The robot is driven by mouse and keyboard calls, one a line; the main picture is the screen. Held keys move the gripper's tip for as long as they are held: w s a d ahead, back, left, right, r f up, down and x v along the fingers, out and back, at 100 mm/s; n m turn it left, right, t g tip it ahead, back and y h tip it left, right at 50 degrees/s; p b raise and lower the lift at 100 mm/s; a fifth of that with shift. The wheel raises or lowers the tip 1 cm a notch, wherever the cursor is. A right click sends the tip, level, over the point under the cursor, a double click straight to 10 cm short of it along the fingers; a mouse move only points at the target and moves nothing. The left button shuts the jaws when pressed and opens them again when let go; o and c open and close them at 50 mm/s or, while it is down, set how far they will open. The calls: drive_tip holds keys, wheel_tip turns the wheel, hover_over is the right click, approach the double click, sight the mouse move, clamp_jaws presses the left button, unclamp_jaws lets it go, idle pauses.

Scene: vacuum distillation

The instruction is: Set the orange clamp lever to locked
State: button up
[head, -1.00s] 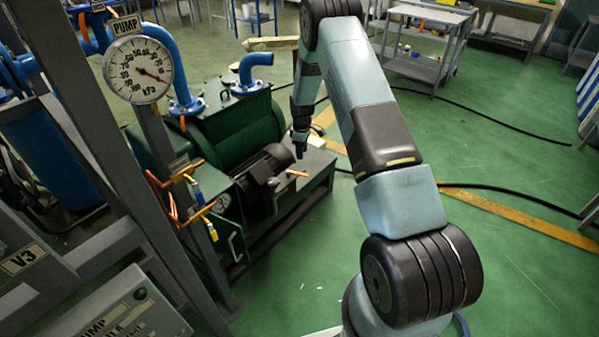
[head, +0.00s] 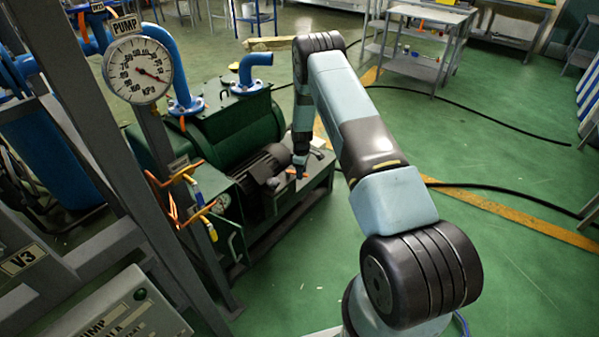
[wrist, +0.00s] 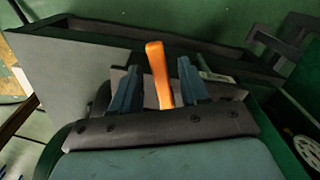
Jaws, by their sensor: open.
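The orange clamp lever (wrist: 158,75) stands out between the two fingers of my gripper (wrist: 155,88) in the wrist view. The fingers are open, one on each side of the lever, with a gap on the right side; whether the left finger touches it I cannot tell. The lever's base is hidden behind my gripper's body. In the head view my gripper (head: 299,172) points down over the right end of the green pump skid. A small bit of the orange lever (head: 291,171) shows beside it there.
The green pump (head: 230,125) with its dark motor (head: 262,167) stands left of my gripper. A frame with a PUMP gauge (head: 138,69) and orange-handled valves (head: 187,172) is nearer on the left. The green floor on the right is open, crossed by black hoses.

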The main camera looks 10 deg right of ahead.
drive_tip(key=shift+c, duration=0.3)
clamp_jaws()
